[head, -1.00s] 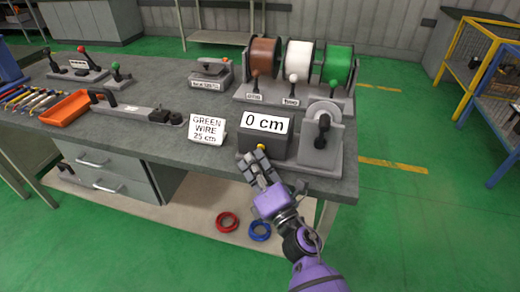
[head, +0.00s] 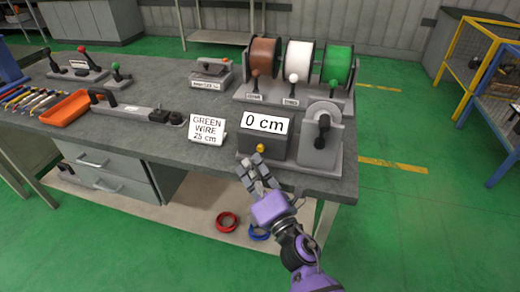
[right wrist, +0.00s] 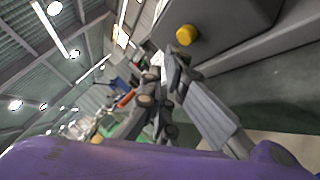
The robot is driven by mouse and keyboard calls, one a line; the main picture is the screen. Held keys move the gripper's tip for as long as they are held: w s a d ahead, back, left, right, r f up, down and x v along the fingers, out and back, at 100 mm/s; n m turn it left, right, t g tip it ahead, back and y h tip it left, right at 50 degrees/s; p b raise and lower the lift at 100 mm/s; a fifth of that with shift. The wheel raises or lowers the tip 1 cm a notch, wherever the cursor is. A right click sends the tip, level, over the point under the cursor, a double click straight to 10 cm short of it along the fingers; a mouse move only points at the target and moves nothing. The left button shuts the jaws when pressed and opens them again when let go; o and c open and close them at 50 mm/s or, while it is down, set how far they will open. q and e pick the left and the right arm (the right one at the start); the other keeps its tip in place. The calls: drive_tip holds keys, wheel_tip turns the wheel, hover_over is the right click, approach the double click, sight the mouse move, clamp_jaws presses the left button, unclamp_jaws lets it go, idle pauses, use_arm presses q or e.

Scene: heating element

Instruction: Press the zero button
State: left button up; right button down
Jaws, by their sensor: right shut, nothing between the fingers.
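The yellow button (head: 261,148) sits low on the front of a dark box whose white display (head: 265,123) reads "0 cm". My right gripper (head: 249,161) is shut and empty, just in front of and a little below the button, at the workbench's front edge. In the right wrist view the button (right wrist: 187,34) shows whole, with a visible gap from my fingertips (right wrist: 170,72). No contact with the button shows. My left gripper is not in view.
A "GREEN WIRE 25 cm" sign (head: 208,128) stands left of the box, and a grey lever unit (head: 320,150) right of it. Brown, white and green spools (head: 298,62) stand behind. An orange tray (head: 65,108) lies at left on the workbench (head: 150,140). Red (head: 227,221) and blue rings lie below.

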drive_tip(key=shift+s+a, duration=0.25)
drive_tip(key=shift+s, duration=0.5)
drive_tip(key=shift+s+a, duration=0.25)
drive_tip(key=shift+s, duration=0.55)
drive_tip(key=shift+s+a, duration=0.25)
drive_tip(key=shift+s, duration=0.5)
